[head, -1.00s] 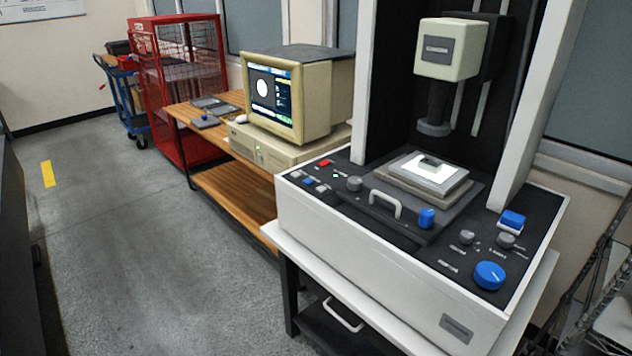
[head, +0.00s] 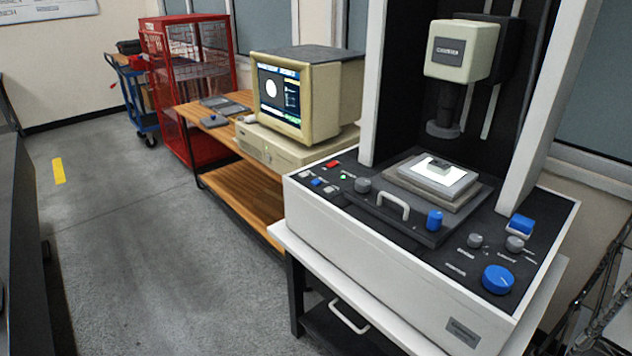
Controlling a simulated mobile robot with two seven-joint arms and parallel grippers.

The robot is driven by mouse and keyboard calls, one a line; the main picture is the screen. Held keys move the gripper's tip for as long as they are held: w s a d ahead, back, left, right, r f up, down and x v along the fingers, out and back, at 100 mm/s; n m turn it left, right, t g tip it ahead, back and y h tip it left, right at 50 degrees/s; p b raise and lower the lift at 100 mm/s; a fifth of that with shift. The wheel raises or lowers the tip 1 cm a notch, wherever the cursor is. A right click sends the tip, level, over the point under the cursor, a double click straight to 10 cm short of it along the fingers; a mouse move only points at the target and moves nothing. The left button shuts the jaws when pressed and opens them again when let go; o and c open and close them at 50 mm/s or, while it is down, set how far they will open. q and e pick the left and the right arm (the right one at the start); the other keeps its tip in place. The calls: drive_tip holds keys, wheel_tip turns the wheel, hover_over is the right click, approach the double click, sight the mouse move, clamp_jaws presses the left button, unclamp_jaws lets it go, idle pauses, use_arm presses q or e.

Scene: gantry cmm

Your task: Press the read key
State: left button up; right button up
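The measuring machine (head: 400,270) stands at the right on a white-topped stand. Its black control deck carries a red key (head: 332,164), small grey and blue keys (head: 316,182) at the left, and a blue-topped key (head: 520,225) at the right. The labels are too small to read, so I cannot tell which is the read key. Neither of my grippers is in view.
A computer with a monitor (head: 283,100) sits on a wooden bench (head: 240,190) left of the machine. A red mesh cage (head: 190,80) and a blue cart (head: 138,95) stand further back. The grey floor (head: 150,250) at the left is clear.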

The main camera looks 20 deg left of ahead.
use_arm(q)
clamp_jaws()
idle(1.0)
